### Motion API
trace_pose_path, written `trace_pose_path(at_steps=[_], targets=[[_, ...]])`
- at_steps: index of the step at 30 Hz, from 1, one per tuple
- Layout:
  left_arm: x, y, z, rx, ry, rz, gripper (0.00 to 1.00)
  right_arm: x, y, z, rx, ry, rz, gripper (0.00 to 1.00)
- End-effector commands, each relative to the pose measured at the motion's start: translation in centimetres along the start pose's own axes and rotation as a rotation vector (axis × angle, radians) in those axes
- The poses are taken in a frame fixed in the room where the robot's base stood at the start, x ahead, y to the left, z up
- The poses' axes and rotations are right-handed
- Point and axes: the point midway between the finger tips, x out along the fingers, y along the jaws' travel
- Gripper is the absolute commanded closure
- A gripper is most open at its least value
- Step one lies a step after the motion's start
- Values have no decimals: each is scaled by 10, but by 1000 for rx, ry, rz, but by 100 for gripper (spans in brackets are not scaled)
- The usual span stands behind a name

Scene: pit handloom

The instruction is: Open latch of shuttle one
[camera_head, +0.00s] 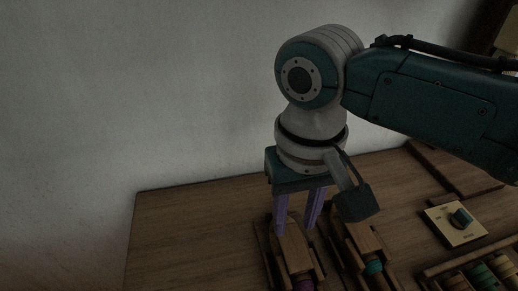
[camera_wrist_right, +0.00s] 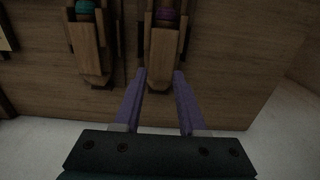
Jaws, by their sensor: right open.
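Two wooden shuttles lie side by side on the wooden table. One shuttle (camera_head: 292,246) holds a purple bobbin (camera_head: 303,284) and also shows in the right wrist view (camera_wrist_right: 163,47). The other shuttle (camera_head: 362,240) holds a teal bobbin (camera_head: 373,268) and also shows in the wrist view (camera_wrist_right: 91,52). No label tells which is shuttle one. My right gripper (camera_head: 296,227) points down at the near-wall end of the purple-bobbin shuttle. Its purple fingers (camera_wrist_right: 160,76) are apart, one on each side of that end, with nothing visibly held. Contact cannot be told. My left gripper is out of view.
A small panel with a dark knob (camera_head: 461,217) lies to the right. A tray (camera_head: 430,272) with several coloured spools is at lower right. A flat wooden board (camera_head: 450,165) lies at the back right. The table (camera_head: 190,235) is clear on the left, against a pale wall.

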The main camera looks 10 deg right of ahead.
Motion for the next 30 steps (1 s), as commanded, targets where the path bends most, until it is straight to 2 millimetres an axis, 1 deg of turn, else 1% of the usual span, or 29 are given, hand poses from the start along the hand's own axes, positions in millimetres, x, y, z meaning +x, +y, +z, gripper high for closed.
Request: trace_pose_path(at_steps=[1,3,6,10,17,20,28,30], targets=[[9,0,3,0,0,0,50,14,0,0,0,-2,1,60],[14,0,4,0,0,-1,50,24,0,0,0,-1,0,60],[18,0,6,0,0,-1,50,34,-1,0,0,0,-1,60],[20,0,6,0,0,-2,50,39,0,0,-1,1,-1,60],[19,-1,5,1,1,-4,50,39,0,0,-1,1,-1,60],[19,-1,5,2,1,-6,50,39,0,0,-1,1,-1,68],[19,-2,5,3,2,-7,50,39,0,0,-1,1,-1,99],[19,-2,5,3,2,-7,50,39,0,0,-1,1,-1,100]])
